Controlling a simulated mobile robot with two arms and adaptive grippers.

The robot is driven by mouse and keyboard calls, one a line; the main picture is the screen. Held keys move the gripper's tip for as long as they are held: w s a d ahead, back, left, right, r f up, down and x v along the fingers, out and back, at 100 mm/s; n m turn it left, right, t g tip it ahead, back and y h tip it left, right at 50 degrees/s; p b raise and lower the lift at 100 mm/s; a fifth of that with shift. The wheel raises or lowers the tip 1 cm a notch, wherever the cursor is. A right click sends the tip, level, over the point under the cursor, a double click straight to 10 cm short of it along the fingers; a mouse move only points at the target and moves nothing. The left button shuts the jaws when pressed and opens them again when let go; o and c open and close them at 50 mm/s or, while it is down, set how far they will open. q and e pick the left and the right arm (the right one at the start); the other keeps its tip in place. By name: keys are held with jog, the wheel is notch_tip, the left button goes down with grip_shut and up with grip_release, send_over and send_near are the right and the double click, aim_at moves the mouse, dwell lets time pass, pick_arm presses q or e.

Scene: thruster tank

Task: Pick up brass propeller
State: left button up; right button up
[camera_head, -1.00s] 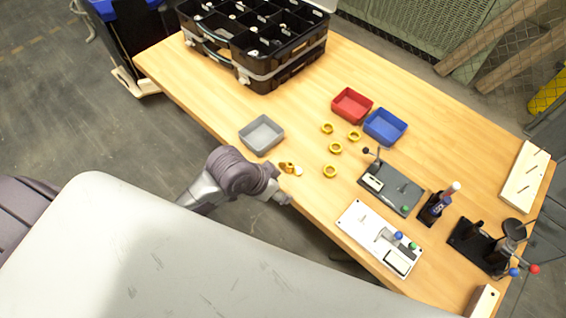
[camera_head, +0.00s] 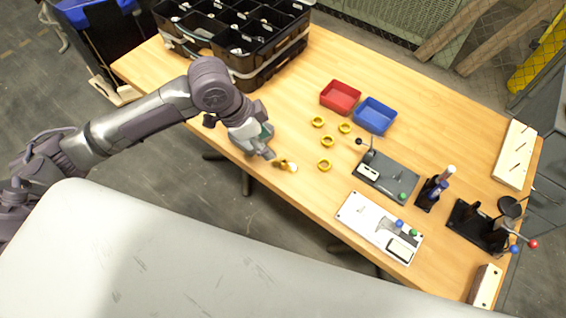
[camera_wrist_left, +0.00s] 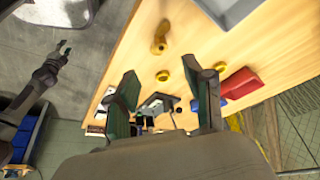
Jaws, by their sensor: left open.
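The brass propeller (camera_head: 281,162) lies on the wooden table near its front edge, beside a small whitish piece. In the left wrist view a brass piece that looks like the propeller (camera_wrist_left: 159,43) shows beyond the fingers. My left gripper (camera_head: 268,153) is just to the left of the propeller in the head view, its fingers partly hidden by its own body. In the left wrist view its two fingers (camera_wrist_left: 166,92) are spread apart with nothing between them touching. My right gripper (camera_wrist_left: 64,48) shows small at the left of the wrist view; its jaws are too small to judge.
Several brass rings (camera_head: 325,165) lie to the right of the propeller. A red bin (camera_head: 340,97) and a blue bin (camera_head: 375,115) stand behind them. A grey tray (camera_wrist_left: 232,10) shows in the wrist view. A black organizer case (camera_head: 262,72) stands behind my left arm.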

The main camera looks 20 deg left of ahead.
pick_arm(q)
send_over(282, 162)
jog(key=s+a, duration=0.1)
jog(key=f, duration=0.5)
jog(key=shift+a+f, duration=0.2)
jog(key=shift+x, duration=2.8)
jog(key=shift+a, duration=0.15)
grip_shut()
